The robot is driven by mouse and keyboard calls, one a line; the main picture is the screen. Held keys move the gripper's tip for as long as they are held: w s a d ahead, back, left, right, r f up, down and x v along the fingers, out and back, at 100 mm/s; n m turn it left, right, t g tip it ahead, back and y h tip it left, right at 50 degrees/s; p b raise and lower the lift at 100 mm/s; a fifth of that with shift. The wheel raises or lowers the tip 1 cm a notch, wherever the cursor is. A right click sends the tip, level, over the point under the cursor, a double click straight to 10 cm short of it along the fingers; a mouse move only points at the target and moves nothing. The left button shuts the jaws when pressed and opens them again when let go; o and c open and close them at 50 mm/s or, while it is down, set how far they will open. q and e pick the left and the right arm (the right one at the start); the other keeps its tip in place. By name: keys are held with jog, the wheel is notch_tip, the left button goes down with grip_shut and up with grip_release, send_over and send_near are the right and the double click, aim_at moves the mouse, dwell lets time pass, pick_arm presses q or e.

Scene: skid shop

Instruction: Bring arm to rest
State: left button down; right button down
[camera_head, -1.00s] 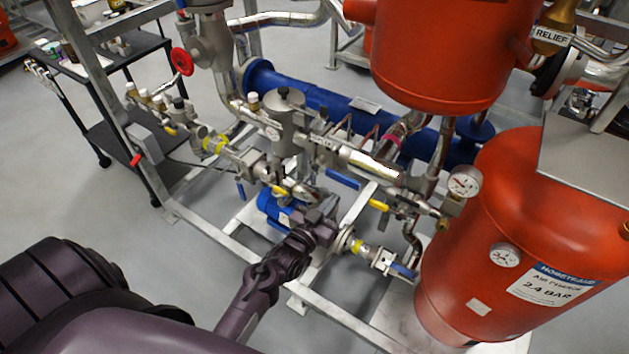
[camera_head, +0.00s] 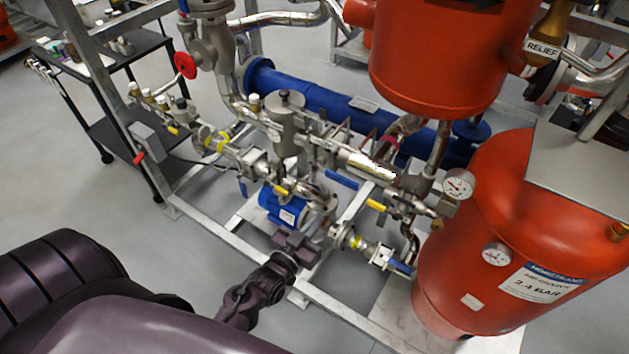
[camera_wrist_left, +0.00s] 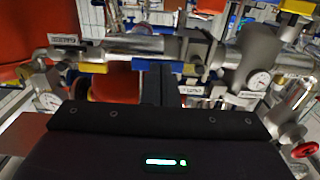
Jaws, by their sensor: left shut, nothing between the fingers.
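My left gripper (camera_head: 297,243) is at the lower middle of the head view, at the end of my dark purple arm coming from the lower left. It is in front of the blue pump motor (camera_head: 283,207) and above the lower rail of the skid frame. In the left wrist view, the dark gripper body (camera_wrist_left: 165,140) fills the bottom, and its narrow fingers (camera_wrist_left: 164,82) are together with nothing between them. Pipes and valves lie beyond. Whether it touches the frame cannot be told. My right gripper is not in view.
The pipe skid's steel frame (camera_head: 240,253) stands close ahead. A red tank (camera_head: 475,270) with a gauge (camera_head: 458,184) is at the right, and a blue cylinder (camera_head: 325,103) lies behind. A black cart (camera_head: 125,140) stands at the far left. Grey floor (camera_head: 60,180) is clear at left.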

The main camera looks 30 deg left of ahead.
pick_arm(q)
jog(key=s+d+f+g, duration=0.2)
jog(key=s+f+g, duration=0.3)
jog(key=f, duration=0.7)
jog(key=s+d+f+g, duration=0.3)
jog(key=s+f, duration=0.3)
jog(key=f, duration=0.6)
jog(key=s+a+f+g, duration=0.1)
jog(key=s+f+g, duration=0.2)
jog(key=s+f, duration=0.2)
jog(key=s+a+f+m+g, duration=0.1)
jog(key=s+f, duration=0.4)
jog(key=s, duration=0.6)
jog(key=s+a+f+g+y, duration=0.1)
jog(key=s+a+f+g, duration=0.2)
jog(key=s, duration=0.6)
jog(key=shift+f+m+g, duration=0.3)
jog(key=shift+f+g, duration=0.65)
jog(key=shift+g, duration=0.05)
